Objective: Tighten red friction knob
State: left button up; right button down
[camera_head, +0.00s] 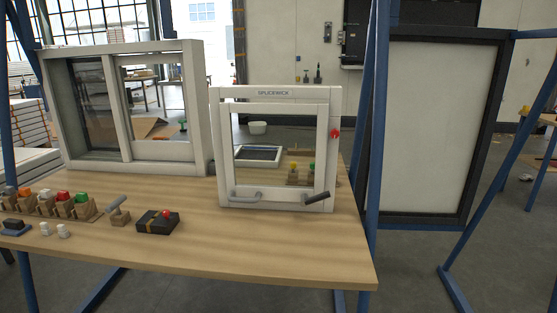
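A small red knob (335,133) sits on the right upright of the white-framed window unit (222,150), which stands on the wooden table. Its turn position and tightness are too small to tell. A grey handle (245,196) and a dark handle (316,197) are at the bottom of this unit. Other red knob-like parts show: one on a black box (150,224) and one on a wooden block in the row at the left (64,196). Neither of my grippers is in view.
A larger white sliding window frame (192,110) stands at the back left of the table (255,255). A blue post (374,150) rises close to the right of the knob. A dark-framed white panel (430,130) stands beyond it. The front middle of the table is clear.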

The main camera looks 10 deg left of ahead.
aim_at(334, 133)
jog(key=u, duration=0.25)
jog(key=k+j+z, duration=0.1)
jog(key=j, duration=0.2)
jog(key=k+j+z, duration=0.1)
jog(key=k+j+u, duration=0.2)
jog(key=k, duration=0.2)
jog(key=k+j+u, duration=0.2)
jog(key=k, duration=0.15)
jog(key=l+u, duration=0.2)
jog(key=u, duration=1.5)
jog(key=l, duration=0.55)
jog(key=k+l+u, duration=0.15)
jog(key=l, duration=1)
jog(key=k+l+u, duration=0.15)
jog(key=l, duration=0.4)
jog(key=k+l, duration=0.1)
jog(key=l, duration=0.4)
jog(key=k+l, duration=0.1)
jog(key=l, duration=0.85)
jog(key=k+l, duration=0.15)
jog(key=l, duration=0.35)
jog(key=k+l, duration=0.1)
jog(key=l, duration=0.35)
